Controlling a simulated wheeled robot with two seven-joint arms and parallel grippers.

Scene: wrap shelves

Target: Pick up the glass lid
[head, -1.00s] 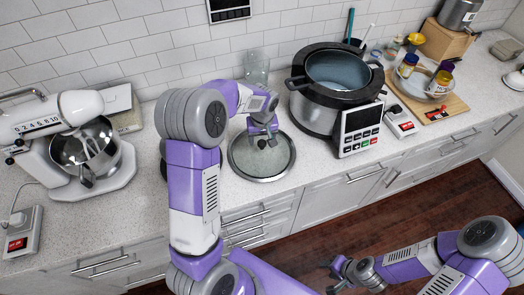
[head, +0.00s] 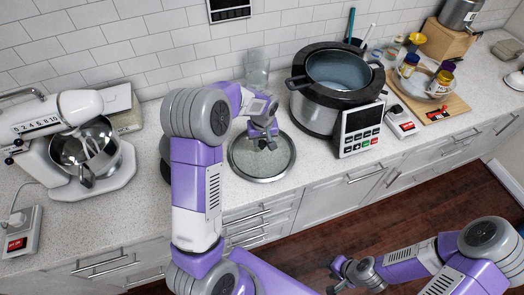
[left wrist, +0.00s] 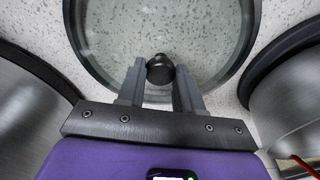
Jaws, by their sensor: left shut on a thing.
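The glass lid (head: 250,164) is a round clear disc with a metal rim and a black knob, lying on the counter left of the big cooker. My left gripper (head: 264,142) is above the lid with its fingers pointing down, shut on the knob. In the left wrist view, the black knob (left wrist: 160,70) sits between the two fingertips, and the glass spreads out beyond it. Whether the rim still touches the counter is hard to tell. My right gripper (head: 343,275) is low in front of the counter, away from the lid, and its jaws are too small to read.
A large cooker with an open pot (head: 340,80) stands just right of the lid. A clear glass (head: 257,68) stands behind it. A stand mixer (head: 85,150) is at the left. A wooden board (head: 440,105) with jars is at the right.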

